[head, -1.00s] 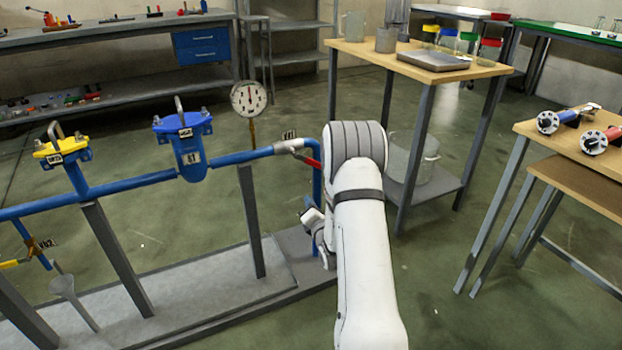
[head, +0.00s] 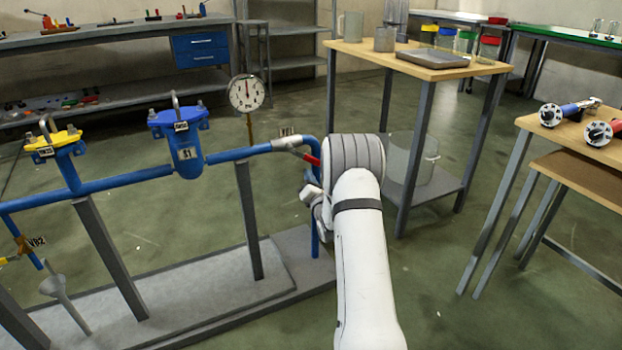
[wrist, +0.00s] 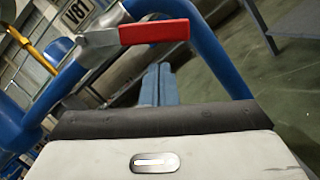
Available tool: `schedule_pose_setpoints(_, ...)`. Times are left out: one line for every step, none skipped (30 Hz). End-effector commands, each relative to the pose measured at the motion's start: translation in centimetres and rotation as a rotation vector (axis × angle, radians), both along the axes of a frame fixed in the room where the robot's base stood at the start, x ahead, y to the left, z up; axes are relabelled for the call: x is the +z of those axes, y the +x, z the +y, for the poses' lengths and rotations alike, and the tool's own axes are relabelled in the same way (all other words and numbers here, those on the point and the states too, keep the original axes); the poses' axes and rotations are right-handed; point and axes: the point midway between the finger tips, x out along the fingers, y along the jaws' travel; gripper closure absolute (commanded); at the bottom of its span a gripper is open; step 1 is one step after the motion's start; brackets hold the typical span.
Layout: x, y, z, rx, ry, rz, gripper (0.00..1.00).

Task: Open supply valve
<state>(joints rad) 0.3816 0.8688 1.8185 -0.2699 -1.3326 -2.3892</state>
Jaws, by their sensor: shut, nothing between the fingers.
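The supply valve sits on the blue pipe with a silver body and a red lever handle (head: 312,160). Its red handle also shows large in the wrist view (wrist: 154,32), lying nearly level across the picture, with the tag VB1 (wrist: 77,13) above the silver lever. My gripper (wrist: 158,72) is shut and empty. Its fingers point away from the wrist camera, and their tips appear just below the red handle; I cannot tell whether they touch it. In the head view my arm hides most of the gripper, which is beside the pipe's downward bend.
A round pressure gauge (head: 246,92), a blue strainer (head: 183,145) and a yellow-topped fitting (head: 55,146) stand along the pipe to the left. A wooden table (head: 415,62) with containers stands behind. Another table (head: 590,143) is at the right. Green floor between them is open.

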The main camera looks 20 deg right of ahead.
Motion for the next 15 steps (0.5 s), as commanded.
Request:
schedule_pose_setpoints(0.34, 0.01, -0.3, 0.001, 0.0, -0.002, 1.0)
schedule_pose_setpoints(0.52, 0.02, -0.42, 0.002, 0.0, -0.001, 1.0)
schedule_pose_setpoints(0.73, 0.02, -0.56, 0.001, 0.0, 0.0, 1.0)
schedule_pose_setpoints(0.88, 0.02, -0.64, 0.002, 0.0, 0.001, 1.0)
schedule_pose_setpoints(1.01, 0.02, -0.7, 0.002, 0.0, 0.001, 1.0)
schedule_pose_setpoints(1.14, 0.03, -0.76, 0.002, 0.0, 0.001, 1.0)
schedule_pose_setpoints(1.23, 0.03, -0.79, 0.003, -0.001, 0.0, 1.0)
schedule_pose_setpoints(1.27, 0.03, -0.8, 0.003, -0.001, 0.0, 1.0)
schedule_pose_setpoints(1.3, 0.02, -0.81, 0.003, 0.0, 0.0, 1.0)
schedule_pose_setpoints(1.3, 0.02, -0.8, 0.003, 0.0, 0.0, 1.0)
schedule_pose_setpoints(1.3, 0.02, -0.8, 0.003, 0.001, 0.002, 1.0)
schedule_pose_setpoints(1.29, 0.02, -0.8, 0.004, 0.0, 0.001, 1.0)
schedule_pose_setpoints(1.29, 0.03, -0.79, 0.004, 0.0, 0.001, 1.0)
schedule_pose_setpoints(1.29, 0.03, -0.79, 0.004, 0.0, 0.001, 1.0)
schedule_pose_setpoints(1.28, 0.03, -0.78, 0.004, 0.0, 0.001, 1.0)
